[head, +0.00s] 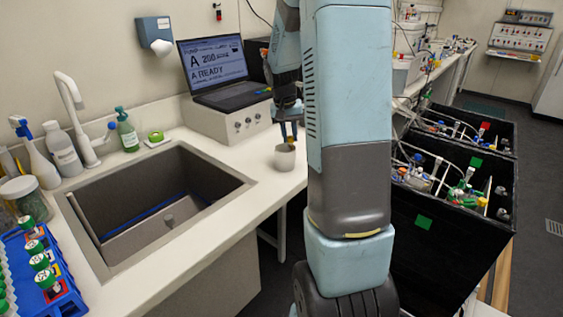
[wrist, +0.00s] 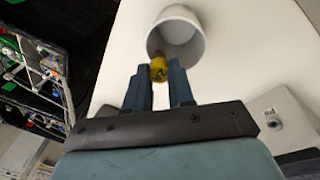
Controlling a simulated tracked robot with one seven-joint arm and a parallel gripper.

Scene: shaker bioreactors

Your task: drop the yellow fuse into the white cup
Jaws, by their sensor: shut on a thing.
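The white cup (head: 284,158) stands on the white counter, in front of the laptop. In the wrist view the cup (wrist: 192,28) is just beyond the fingertips, with its open mouth facing the camera and its inside looking empty. My gripper (head: 289,134) points down directly above the cup in the head view. In the wrist view my gripper (wrist: 160,78) has its blue fingers shut on the yellow fuse (wrist: 158,67). The fuse overlaps the near rim of the cup in the picture; whether it touches the rim I cannot tell.
A laptop (head: 213,66) sits on a white box (head: 228,121) behind and left of the cup. A sink (head: 155,200) lies to the left. Black bins (head: 452,230) with bottles and tubes stand on the right. The counter around the cup is clear.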

